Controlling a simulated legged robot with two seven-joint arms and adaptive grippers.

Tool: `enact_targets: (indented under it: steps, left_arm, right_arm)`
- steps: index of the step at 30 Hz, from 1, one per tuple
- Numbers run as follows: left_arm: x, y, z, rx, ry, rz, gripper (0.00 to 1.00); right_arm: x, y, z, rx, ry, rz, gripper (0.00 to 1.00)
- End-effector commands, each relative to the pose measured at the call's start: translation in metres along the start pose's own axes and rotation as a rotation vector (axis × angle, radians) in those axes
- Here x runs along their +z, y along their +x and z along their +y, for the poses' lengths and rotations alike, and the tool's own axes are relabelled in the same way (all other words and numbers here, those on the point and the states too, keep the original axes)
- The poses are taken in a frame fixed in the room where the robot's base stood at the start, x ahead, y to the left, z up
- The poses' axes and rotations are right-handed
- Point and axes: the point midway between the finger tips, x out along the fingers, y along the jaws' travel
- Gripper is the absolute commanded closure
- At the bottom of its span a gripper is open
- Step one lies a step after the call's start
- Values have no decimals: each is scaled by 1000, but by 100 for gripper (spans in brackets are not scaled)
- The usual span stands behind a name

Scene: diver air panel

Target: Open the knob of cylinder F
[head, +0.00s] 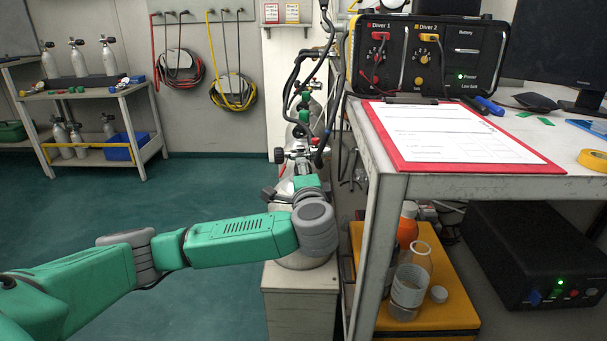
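A row of cylinders with valves (299,158) stands along the left side of the table, one behind another. A black round knob (279,155) sticks out to the left from the nearest valve that shows. No cylinder letter is readable, so I cannot tell which is cylinder F. My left arm reaches in from the left, and its wrist is in front of the nearest cylinder. My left gripper (286,191) is just beyond the wrist, below the black knob and apart from it in the picture. Its fingers are mostly hidden, and their opening does not show. My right gripper is out of view.
The table (450,185) at right carries a red clipboard (460,140) and a diver panel (425,58). Black hoses (325,90) hang by its left edge. A yellow case (440,310) with jars is below. The green floor at left is free up to a shelf cart (95,95).

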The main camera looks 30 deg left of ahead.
Motion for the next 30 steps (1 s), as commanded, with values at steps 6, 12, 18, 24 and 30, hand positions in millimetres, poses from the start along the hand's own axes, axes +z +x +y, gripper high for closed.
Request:
enact_targets:
  steps: [6,12,18,24,30]
  left_arm:
    - [1,0,5,10,-71,-1,93]
    - [0,0,5,9,-97,1,93]
    - [0,0,5,8,-100,2,93]
    - [0,0,5,9,-99,2,58]
    - [0,0,3,6,-101,3,44]
  right_arm:
    - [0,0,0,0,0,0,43]
    - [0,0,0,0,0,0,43]
    - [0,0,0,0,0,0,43]
    - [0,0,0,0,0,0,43]
    - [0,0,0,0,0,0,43]
